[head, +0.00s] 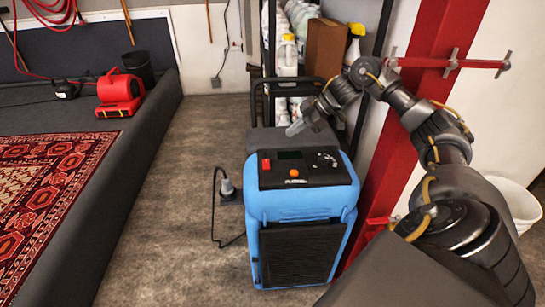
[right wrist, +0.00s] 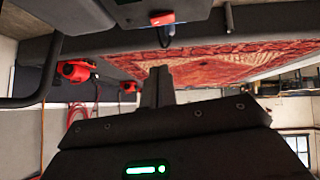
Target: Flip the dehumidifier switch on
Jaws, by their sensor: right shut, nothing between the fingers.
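The blue dehumidifier (head: 300,205) stands on the floor in the middle of the head view, with a black control panel on top. A red switch (head: 265,163) sits at the panel's left, beside a dark display (head: 290,155) and above an orange button (head: 294,173). The red switch also shows at the top of the right wrist view (right wrist: 162,19). My right gripper (head: 294,129) is over the rear of the dehumidifier, behind the panel and apart from the switch. Its fingers (right wrist: 158,82) are closed together and empty. My left gripper is out of view.
A black handle frame (head: 254,100) rises behind the dehumidifier. A power plug (head: 227,187) and cord hang at its left. A red post (head: 385,150) stands close on the right. Bottles and a box (head: 325,48) fill a rear shelf.

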